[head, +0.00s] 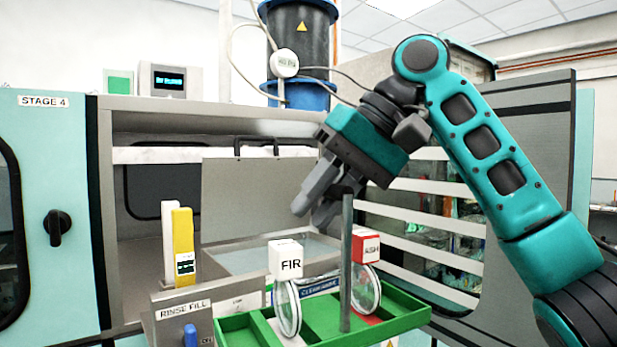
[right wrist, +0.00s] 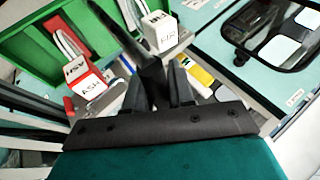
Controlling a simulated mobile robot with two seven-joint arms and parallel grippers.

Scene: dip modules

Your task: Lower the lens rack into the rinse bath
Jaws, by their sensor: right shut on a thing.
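The green lens rack (head: 235,330) is a shallow divided tray in front of the bath in the head view, with an upright grey post (head: 346,270). A white block marked FIR (head: 286,258) and a red-and-white block marked ASH (head: 366,247) stand in it, each with a round clear lens below. The rinse bath (head: 255,259) is the metal basin behind the rack. My right gripper (head: 318,210) is shut on the post near its top. In the right wrist view the post (right wrist: 125,38) runs from between the fingers to the green rack (right wrist: 35,42). My left gripper is out of view.
A RINSE FILL box (head: 182,310) with a blue lever (head: 190,336) stands left of the rack. A yellow upright piece (head: 183,243) stands behind the box. A cabinet door with a black knob (head: 57,227) is at the left. What lies under the rack is hidden.

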